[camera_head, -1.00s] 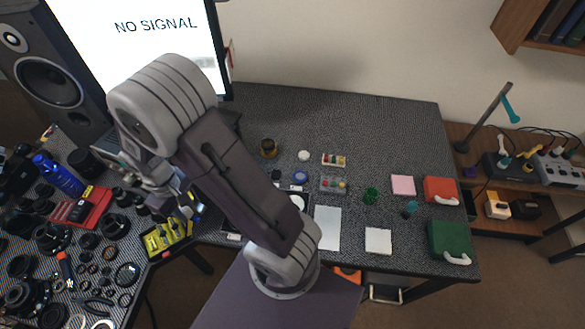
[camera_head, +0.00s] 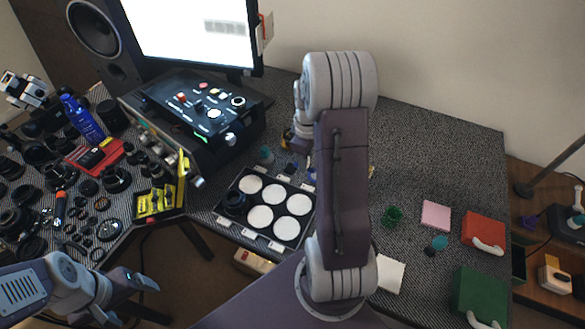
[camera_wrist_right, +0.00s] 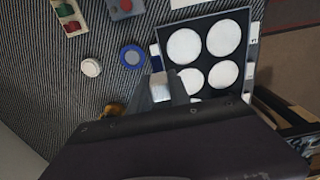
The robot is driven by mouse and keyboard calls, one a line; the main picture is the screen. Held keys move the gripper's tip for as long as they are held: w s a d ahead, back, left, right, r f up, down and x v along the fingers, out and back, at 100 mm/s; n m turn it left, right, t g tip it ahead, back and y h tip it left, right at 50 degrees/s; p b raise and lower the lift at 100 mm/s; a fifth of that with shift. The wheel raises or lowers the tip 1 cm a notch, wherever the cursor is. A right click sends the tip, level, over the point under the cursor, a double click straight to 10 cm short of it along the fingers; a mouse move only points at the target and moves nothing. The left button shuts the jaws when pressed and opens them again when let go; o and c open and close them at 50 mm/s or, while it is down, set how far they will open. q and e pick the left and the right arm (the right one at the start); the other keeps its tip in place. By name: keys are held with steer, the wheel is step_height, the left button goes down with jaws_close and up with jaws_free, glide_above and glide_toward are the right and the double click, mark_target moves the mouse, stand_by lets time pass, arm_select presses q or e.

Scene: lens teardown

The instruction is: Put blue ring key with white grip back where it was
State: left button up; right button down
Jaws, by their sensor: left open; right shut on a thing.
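My right gripper shows in the right wrist view (camera_wrist_right: 165,88), shut on a small white block that looks like the white grip (camera_wrist_right: 160,87) of the key. A dark blue part (camera_wrist_right: 155,62) shows just past it; whether it belongs to the key I cannot tell. In the head view my right arm hides most of this. A blue ring with a pale centre (camera_wrist_right: 132,57) lies on the table beside the gripper, apart from it. My left gripper (camera_head: 138,298) is open and empty at the lower left, in front of the table edge.
A black tray (camera_head: 302,186) with several white round pads and one dark lens part is beside the right gripper. A white disc (camera_wrist_right: 91,67) lies near the ring. A yellow tray (camera_head: 158,203) and many lens parts crowd the left. A black console (camera_head: 185,95) stands behind.

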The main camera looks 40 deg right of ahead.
glide_above(291, 168)
step_height(291, 168, down, 6)
steer(key=shift+f, duration=0.4)
step_height(291, 168, down, 3)
steer(key=shift+f, duration=0.2)
steer(key=shift+f, duration=0.45)
steer(key=c, duration=1.2)
jaws_free()
